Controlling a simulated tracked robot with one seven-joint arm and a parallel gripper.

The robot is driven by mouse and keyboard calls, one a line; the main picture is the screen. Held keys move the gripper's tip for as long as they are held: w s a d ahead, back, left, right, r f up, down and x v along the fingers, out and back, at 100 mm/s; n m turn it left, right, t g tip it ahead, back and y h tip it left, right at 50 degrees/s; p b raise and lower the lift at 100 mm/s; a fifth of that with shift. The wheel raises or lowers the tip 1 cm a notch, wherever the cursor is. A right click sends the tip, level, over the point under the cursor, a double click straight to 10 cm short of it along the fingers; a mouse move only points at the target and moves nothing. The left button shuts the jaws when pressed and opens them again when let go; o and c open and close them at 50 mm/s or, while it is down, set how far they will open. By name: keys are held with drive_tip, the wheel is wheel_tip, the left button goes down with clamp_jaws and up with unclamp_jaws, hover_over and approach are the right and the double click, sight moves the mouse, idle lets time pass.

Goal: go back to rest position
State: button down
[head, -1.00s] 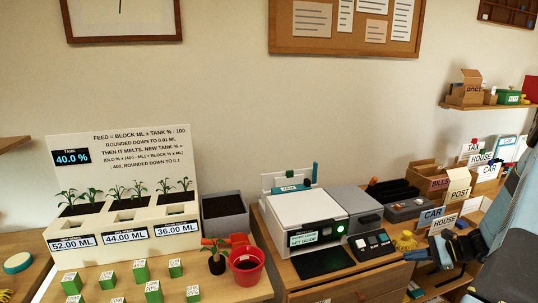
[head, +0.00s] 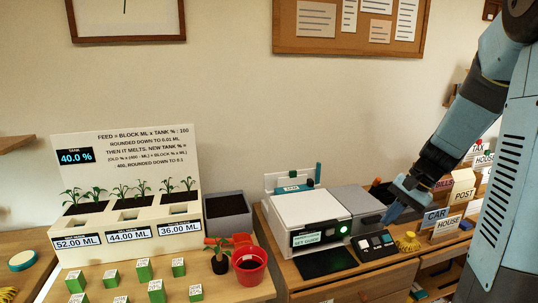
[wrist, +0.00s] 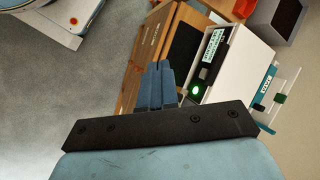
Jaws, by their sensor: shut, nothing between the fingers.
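My gripper (head: 400,200) is at the right in the head view, in front of the grey box beside the white machine. In the wrist view my gripper's fingers (wrist: 158,88) are together and hold nothing. The arm rises from it to the upper right of the head view and hides part of the shelf there. The fingers point toward the front of the wooden cabinet in the wrist view. I cannot tell whether they touch anything.
A white machine (head: 310,218) with a green light stands on the cabinet; it also shows in the wrist view (wrist: 240,65). A feeding board (head: 120,180) with seedlings, green blocks (head: 144,270) and a red pot (head: 249,264) stand left. HOUSE and CAR cards (head: 436,218) stand right.

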drive_tip(key=s+a+r+n+t+h, duration=0.2)
drive_tip(key=s+a+r+n, duration=0.2)
drive_tip(key=s+r, duration=0.2)
drive_tip(key=s+a+r+n+t+h, duration=0.3)
drive_tip(key=s+r, duration=0.4)
drive_tip(key=s, duration=0.4)
drive_tip(key=shift+a+r+n, duration=0.25)
drive_tip(key=shift+a+n, duration=0.15)
drive_tip(key=shift+a, duration=0.25)
